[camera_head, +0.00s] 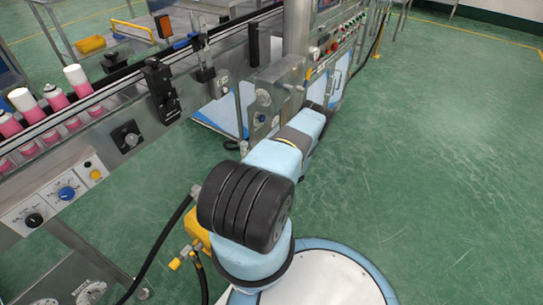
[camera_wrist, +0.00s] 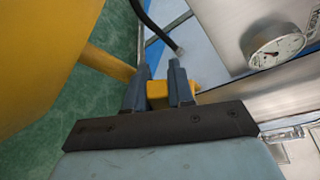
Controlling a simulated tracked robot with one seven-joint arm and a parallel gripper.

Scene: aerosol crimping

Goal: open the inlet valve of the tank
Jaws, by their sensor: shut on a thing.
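In the wrist view my gripper (camera_wrist: 159,68) has its two grey fingers on either side of a small yellow block-like part (camera_wrist: 157,92). It is shut on this part, which looks like a valve handle. The fingers hide its sides, and its turn angle cannot be told. A round white gauge (camera_wrist: 274,46) sits on a bright metal panel (camera_wrist: 220,35) to the right. In the head view my arm reaches away to the machine's side, and my gripper cannot be made out there. The tank as a whole is not clearly seen.
A large yellow surface (camera_wrist: 40,55) stands close on the left in the wrist view. A black hose (camera_wrist: 157,30) ends just beyond the fingers. In the head view a conveyor (camera_head: 110,98) with pink-and-white cans runs along the left. Open green floor (camera_head: 440,150) lies to the right.

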